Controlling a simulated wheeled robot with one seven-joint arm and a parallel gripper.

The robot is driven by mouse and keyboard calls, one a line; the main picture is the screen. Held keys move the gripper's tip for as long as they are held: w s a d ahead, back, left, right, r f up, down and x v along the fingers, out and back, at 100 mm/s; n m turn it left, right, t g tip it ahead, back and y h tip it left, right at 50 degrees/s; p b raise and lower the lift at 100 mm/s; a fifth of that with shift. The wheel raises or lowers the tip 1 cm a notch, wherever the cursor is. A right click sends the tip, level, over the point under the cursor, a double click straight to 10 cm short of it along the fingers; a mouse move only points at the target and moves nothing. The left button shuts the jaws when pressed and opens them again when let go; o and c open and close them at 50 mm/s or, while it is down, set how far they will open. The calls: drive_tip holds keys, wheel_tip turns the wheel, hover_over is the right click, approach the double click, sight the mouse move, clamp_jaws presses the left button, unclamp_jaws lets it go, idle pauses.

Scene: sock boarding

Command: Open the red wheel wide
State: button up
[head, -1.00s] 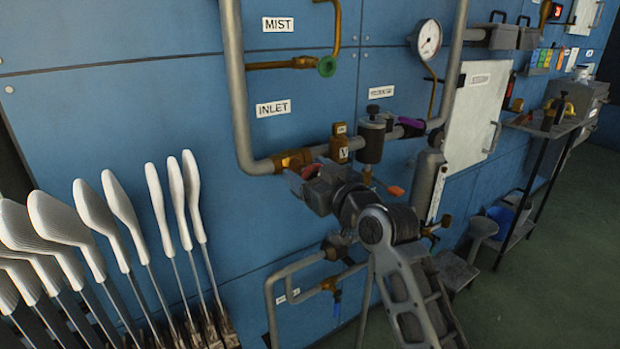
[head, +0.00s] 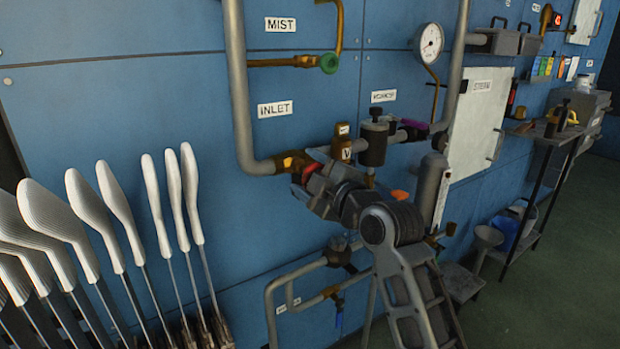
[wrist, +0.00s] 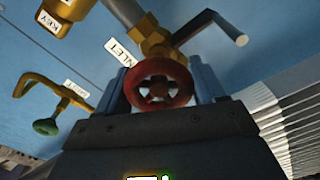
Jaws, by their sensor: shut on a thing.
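The red wheel (wrist: 160,87) is a small round handwheel on a brass valve body (wrist: 158,45) on the INLET pipe. In the wrist view it sits between the two blue-grey fingers of my gripper (wrist: 161,82), which is shut on its rim from both sides. In the head view only a bit of the red wheel (head: 309,172) shows, at the brass elbow of the pipe. My gripper (head: 308,178) and wrist hide most of it there. How far the wheel is turned cannot be told.
A green wheel (head: 329,63) is on the MIST line above. A brass-tagged valve (head: 341,145) and a grey cylinder (head: 373,143) stand close to the right of my gripper. White sock boards (head: 125,210) stand at the left. Lower pipes (head: 285,283) run beneath.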

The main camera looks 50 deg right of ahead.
drive_tip(key=shift+f+n+b, duration=0.2)
drive_tip(key=shift+n+b, duration=0.4)
drive_tip(key=shift+n, duration=1.4)
drive_tip(key=shift+f+n+b, duration=0.15)
drive_tip(key=shift+n+b, duration=0.4)
drive_tip(key=shift+n, duration=1.75)
drive_tip(key=o, duration=1)
drive_tip(key=shift+r, duration=0.1)
drive_tip(key=shift+c, duration=0.2)
drive_tip(key=v, duration=0.8)
